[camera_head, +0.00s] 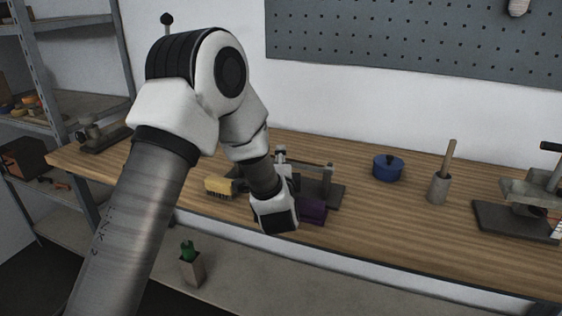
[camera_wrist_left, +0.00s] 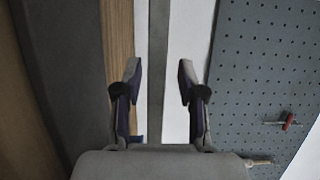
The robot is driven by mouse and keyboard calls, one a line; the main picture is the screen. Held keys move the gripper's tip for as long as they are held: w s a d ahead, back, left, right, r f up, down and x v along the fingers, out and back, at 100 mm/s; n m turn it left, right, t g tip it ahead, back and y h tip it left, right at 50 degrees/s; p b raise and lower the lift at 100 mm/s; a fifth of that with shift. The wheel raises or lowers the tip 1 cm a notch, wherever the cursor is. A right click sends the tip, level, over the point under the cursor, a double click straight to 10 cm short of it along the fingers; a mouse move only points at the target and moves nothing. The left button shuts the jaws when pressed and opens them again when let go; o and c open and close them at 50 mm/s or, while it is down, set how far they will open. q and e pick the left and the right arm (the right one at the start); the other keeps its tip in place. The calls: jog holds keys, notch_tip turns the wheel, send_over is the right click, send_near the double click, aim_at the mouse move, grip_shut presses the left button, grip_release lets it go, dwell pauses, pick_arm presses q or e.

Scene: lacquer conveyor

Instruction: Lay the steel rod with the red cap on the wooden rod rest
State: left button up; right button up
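My left arm comes in from the left in the head view, and its wrist hangs over the front part of the bench; its fingers are hidden there. In the left wrist view my left gripper (camera_wrist_left: 160,68) has its two fingers spread wide. A grey bar (camera_wrist_left: 158,30) runs lengthwise in the gap between them, touching neither; I cannot tell whether it is the steel rod. A dark stand (camera_head: 330,192) with upright posts and a bar across stands just right of my wrist, partly hidden. I cannot make out a red cap or clearly identify the wooden rod rest. My right gripper is not in view.
Beside my wrist on the wooden bench (camera_head: 370,235) are a yellow brush (camera_head: 219,187) and a purple block (camera_head: 313,212). Further right stand a blue pot (camera_head: 388,168), a grey cup with a wooden handle (camera_head: 439,188) and a metal fixture (camera_head: 530,192). A pegboard (camera_head: 430,45) hangs behind.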

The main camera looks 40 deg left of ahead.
pick_arm(q)
jog(key=shift+f, duration=0.15)
jog(key=shift+f+b, duration=0.35)
jog(key=shift+b, duration=0.45)
jog(key=v, duration=0.7)
jog(key=shift+s+d, duration=0.1)
jog(key=shift+s, duration=0.3)
jog(key=shift+f, duration=0.1)
